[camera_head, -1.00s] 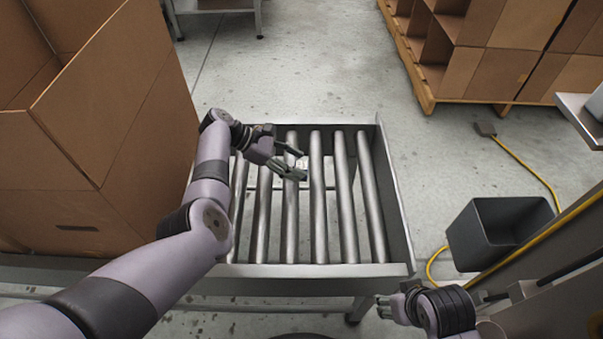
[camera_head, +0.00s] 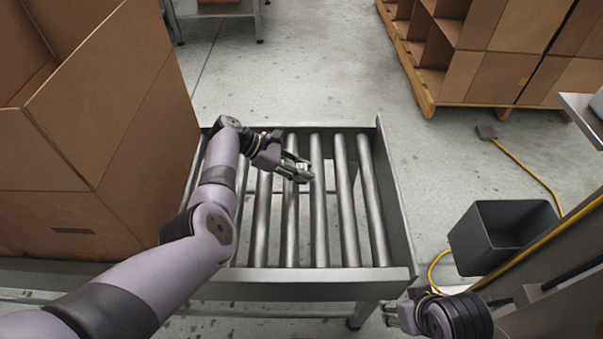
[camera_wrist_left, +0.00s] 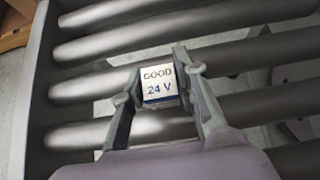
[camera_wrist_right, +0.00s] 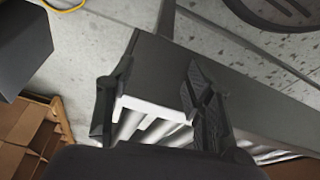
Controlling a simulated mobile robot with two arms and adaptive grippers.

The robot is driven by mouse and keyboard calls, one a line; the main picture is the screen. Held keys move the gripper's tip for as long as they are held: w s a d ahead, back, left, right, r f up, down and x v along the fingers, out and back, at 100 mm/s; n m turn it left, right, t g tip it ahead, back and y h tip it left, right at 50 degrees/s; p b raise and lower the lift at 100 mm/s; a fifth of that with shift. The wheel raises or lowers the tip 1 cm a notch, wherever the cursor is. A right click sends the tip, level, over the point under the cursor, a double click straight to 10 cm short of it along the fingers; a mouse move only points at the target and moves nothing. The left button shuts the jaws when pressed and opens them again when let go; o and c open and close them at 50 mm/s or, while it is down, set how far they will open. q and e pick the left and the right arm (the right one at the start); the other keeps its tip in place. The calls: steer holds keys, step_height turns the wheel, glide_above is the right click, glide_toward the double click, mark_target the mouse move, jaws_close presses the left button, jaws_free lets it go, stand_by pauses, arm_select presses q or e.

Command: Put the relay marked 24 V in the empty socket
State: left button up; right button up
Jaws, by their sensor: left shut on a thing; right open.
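The relay (camera_wrist_left: 160,86) is a small block with a white label reading "GOOD" and "24 V" in the left wrist view. My left gripper (camera_wrist_left: 158,98) is shut on it, one finger on each side. In the head view the relay (camera_head: 302,167) shows as a small pale spot in my left gripper (camera_head: 298,172), over the conveyor rollers. I cannot tell whether it still touches them. My right gripper (camera_wrist_right: 158,92) is open and empty; in the head view it (camera_head: 387,313) is beside the conveyor's near right corner. I see no socket in any view.
The roller conveyor (camera_head: 395,200) has raised side rails. A large open cardboard box (camera_head: 90,140) stands at its left. A dark bin (camera_head: 480,245) and a yellow cable (camera_head: 527,170) lie to the right. A pallet of cartons (camera_head: 490,60) stands at the back right.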

arm_select(q)
jaws_close()
